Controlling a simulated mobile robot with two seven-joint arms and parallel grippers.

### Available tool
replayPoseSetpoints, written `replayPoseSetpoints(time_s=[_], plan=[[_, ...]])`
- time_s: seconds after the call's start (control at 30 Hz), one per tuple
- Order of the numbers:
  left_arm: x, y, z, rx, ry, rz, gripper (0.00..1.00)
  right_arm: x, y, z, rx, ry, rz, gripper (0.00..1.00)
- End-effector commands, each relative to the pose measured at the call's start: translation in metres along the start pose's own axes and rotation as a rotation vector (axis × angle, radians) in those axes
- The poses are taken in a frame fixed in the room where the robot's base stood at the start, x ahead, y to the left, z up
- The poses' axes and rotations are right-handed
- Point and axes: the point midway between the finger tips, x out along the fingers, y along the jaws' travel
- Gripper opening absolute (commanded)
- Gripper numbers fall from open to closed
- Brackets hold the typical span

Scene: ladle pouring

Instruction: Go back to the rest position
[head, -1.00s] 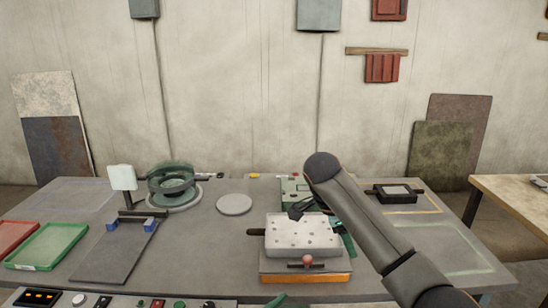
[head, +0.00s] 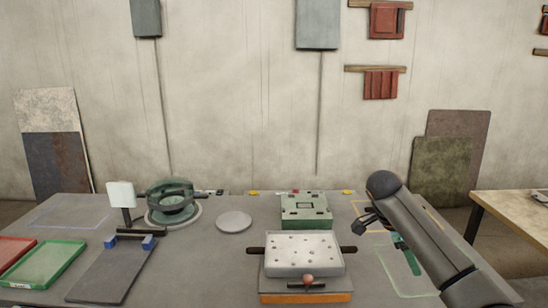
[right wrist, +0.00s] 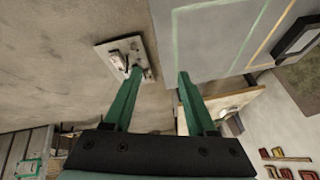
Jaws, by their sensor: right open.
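My right gripper (head: 407,254) has green fingers and hangs over the right part of the grey table (head: 200,255), partly behind my right arm. In the right wrist view its two green fingers (right wrist: 158,88) stand apart with nothing between them. The left gripper does not show in the head view. The green ladle-like pot (head: 170,198) stands on a round base at the table's left. A white perforated box (head: 303,250) with dark side handles sits on an orange-edged base (head: 306,297) at the front middle, clear of my right gripper.
A green machine block (head: 306,210) stands behind the white box. A round grey disc (head: 234,221) lies left of it. Green (head: 44,266) and red (head: 14,252) trays lie at the far left. A wooden table (head: 515,213) stands to the right. Outlined table space at the right is clear.

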Motion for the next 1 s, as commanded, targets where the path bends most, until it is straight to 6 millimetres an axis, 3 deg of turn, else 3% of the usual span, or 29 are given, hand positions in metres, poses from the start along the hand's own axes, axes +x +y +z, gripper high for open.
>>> replayPoseSetpoints(time_s=[0.03,0.1,0.4,0.77,1.0], plan=[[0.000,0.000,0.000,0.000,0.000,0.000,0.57,0.013,-0.002,-0.029,0.043,0.029,0.017,0.57],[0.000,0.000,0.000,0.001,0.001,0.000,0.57,0.028,-0.003,-0.063,0.093,0.063,0.038,0.57],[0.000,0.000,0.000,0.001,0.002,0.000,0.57,0.074,0.013,-0.199,0.288,0.194,0.119,0.57],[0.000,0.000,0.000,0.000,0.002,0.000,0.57,0.177,0.035,-0.107,-0.298,0.119,-0.044,0.57],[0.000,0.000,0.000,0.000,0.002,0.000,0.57,0.248,0.088,-0.036,-0.794,0.055,-0.216,0.57]])
